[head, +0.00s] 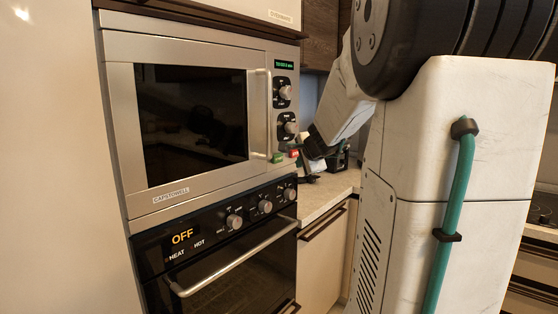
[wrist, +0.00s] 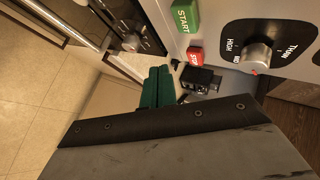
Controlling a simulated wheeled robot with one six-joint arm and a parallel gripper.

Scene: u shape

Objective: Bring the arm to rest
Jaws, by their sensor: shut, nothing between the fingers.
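My gripper (wrist: 157,88) shows in the wrist view as two green fingers, shut together with nothing between them. In the head view my gripper (head: 304,163) is small and dark, close to the lower right corner of the microwave (head: 200,45). My white arm reaches down to it from the upper right. The green START button (wrist: 185,16) and the red STOP button (wrist: 196,55) are near the fingers in the wrist view. I cannot tell whether the fingers touch anything.
The microwave door is shut. Below it is an oven (head: 225,275) with an OFF display and a bar handle. A counter (head: 325,195) lies beneath my gripper. A small black object (wrist: 203,80) shows beside the fingers. Tiled floor (wrist: 45,90) is clear at the left of the wrist view.

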